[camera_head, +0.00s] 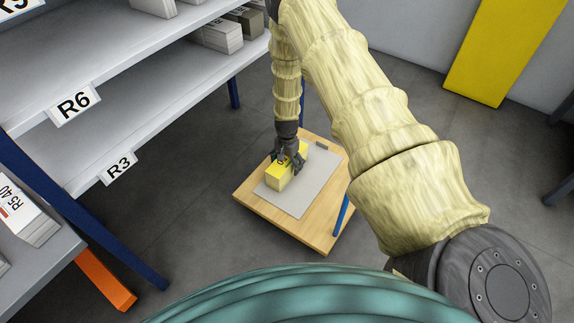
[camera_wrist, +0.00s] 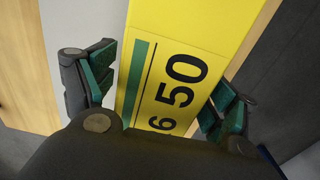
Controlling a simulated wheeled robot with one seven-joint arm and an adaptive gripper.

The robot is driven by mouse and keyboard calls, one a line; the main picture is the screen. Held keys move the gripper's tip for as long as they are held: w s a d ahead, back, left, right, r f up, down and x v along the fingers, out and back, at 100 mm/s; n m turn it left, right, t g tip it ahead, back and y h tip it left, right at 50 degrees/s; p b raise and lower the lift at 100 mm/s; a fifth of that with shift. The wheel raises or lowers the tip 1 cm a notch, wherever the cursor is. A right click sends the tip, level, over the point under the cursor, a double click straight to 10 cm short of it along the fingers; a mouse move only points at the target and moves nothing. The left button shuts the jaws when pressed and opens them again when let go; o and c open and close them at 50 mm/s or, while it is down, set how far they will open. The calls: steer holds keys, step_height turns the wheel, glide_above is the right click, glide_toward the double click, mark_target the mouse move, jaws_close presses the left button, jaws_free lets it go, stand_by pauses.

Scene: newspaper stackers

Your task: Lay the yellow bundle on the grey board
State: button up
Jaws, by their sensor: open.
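The yellow bundle (camera_head: 279,179) lies on the grey board (camera_head: 308,190), toward its left side in the head view. In the wrist view the bundle (camera_wrist: 195,28) fills the middle, with a green stripe and black digits on top. My gripper (camera_head: 288,157) is right over the bundle. In the wrist view its fingers (camera_wrist: 160,100) stand open, one on each side of the bundle, with a gap showing at the left. The gripper hides part of the bundle in the head view. Some grey board (camera_wrist: 75,25) shows left of the bundle in the wrist view.
The board lies on a wooden table (camera_head: 318,240). Grey shelves (camera_head: 140,125) labelled R6 and R3 stand at the left, with paper stacks (camera_head: 222,35) on them. A grey surface (camera_head: 50,265) with more stacks is at lower left. A yellow panel (camera_head: 505,45) stands at upper right.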

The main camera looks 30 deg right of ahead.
step_height(320, 180, up, 11)
stand_by(0.5)
